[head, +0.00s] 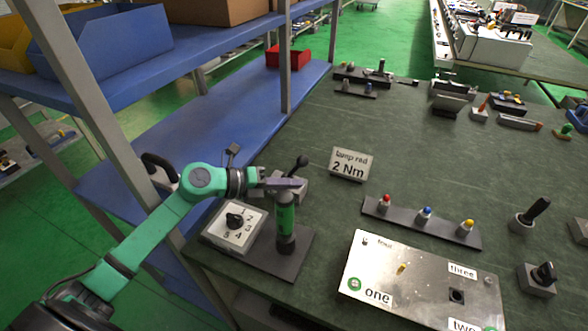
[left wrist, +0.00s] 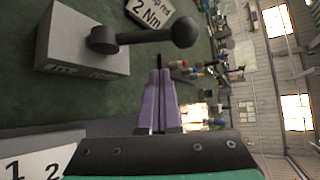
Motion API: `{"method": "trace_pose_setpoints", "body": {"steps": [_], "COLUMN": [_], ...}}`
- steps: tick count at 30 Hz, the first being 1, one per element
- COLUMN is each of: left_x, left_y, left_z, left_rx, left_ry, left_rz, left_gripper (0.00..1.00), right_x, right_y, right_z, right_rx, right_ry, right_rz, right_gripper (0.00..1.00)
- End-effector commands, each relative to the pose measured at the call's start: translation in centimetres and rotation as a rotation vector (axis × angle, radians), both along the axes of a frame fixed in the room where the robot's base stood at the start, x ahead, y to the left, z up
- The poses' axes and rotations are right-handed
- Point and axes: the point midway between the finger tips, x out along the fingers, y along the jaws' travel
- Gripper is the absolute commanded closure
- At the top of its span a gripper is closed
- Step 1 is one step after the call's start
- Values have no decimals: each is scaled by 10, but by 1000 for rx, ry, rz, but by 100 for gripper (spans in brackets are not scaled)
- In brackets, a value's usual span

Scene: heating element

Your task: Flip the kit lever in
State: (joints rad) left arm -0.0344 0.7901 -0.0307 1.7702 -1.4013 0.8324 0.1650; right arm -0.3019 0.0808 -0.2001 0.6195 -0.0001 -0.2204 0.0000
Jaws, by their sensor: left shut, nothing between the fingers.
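The kit lever is a black stick with a round ball knob (head: 301,160) on a small grey box (head: 300,193). In the left wrist view the knob (left wrist: 180,31) points right from its pivot, and the grey box (left wrist: 80,38) carries a small label that is hard to read. My left gripper (head: 298,183) is beside the lever and partly hides its box in the head view. Its purple fingers (left wrist: 160,98) are shut and empty, apart from the knob. My right gripper is not in view.
A "2 Nm" sign (head: 351,165) stands to the right. Blue shelving (head: 185,125) and its post flank the bench on the left.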

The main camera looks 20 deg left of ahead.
Motion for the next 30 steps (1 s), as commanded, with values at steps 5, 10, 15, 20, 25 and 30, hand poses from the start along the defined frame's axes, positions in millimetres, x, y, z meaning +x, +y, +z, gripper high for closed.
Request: {"method": "trace_pose_setpoints", "body": {"steps": [5, 10, 15, 20, 25, 30], "left_x": [24, 32, 34, 34, 34, 34], "left_y": [-28, -6, 4, 5, 5, 6], "left_z": [-10, 1, 4, 4, 3, 2], "left_rx": [-4, 1, 1, 0, -1, -23], "left_ry": [-1, 1, 1, 0, 0, 2], "left_rz": [0, 3, 0, 0, 0, 0], "left_gripper": [100, 100, 100, 100, 100, 100], "right_x": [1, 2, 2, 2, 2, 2], "right_y": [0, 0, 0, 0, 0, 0], "right_z": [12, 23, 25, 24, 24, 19], "right_rx": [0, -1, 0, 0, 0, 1], "right_ry": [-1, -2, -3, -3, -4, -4], "right_rz": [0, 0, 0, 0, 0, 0], "right_gripper": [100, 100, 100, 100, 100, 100]}}
